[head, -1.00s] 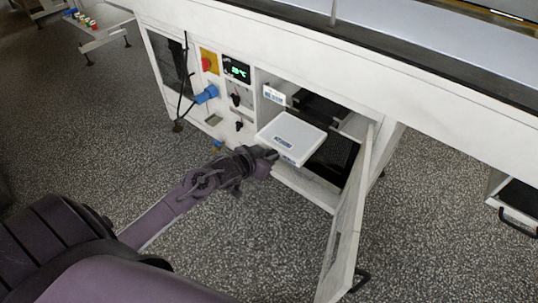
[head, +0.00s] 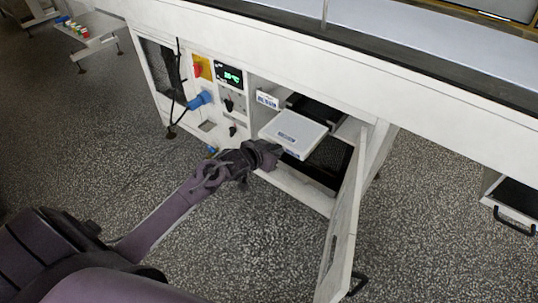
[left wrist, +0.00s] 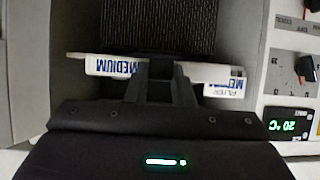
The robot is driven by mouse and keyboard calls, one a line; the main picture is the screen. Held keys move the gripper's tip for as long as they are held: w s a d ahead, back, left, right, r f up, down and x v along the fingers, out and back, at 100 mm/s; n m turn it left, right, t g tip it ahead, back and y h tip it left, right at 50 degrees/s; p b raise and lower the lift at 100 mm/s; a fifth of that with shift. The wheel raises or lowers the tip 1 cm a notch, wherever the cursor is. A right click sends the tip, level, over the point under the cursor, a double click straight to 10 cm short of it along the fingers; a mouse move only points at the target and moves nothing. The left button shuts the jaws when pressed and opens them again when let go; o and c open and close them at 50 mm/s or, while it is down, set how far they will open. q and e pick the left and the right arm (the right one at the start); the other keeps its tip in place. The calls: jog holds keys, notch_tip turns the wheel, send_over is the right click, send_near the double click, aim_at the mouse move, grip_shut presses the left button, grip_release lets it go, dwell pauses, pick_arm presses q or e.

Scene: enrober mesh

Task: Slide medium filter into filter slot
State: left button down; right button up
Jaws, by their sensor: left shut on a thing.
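The medium filter (head: 296,131) is a flat white block with a printed label on top. It lies roughly level at the open cabinet bay, partly over the bay's lower dark interior. My left gripper (head: 273,150) is shut on its near edge. In the left wrist view my left gripper (left wrist: 160,78) covers the middle of the filter's edge (left wrist: 100,65), which reads MEDIUM. The filter slot (head: 318,109) shows as a dark opening behind the filter; whether the filter's far edge is inside it I cannot tell. My right gripper is not in view.
The cabinet door (head: 343,215) stands open on the right. A control panel with a green display (head: 229,75) and blue plug (head: 201,99) is at left. The floor in front is clear.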

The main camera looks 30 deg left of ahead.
pick_arm(q)
jog(key=shift+w+r, duration=0.1)
jog(key=shift+w, duration=0.15)
jog(key=shift+r+p, duration=0.1)
jog(key=shift+p, duration=1)
dwell(1.4)
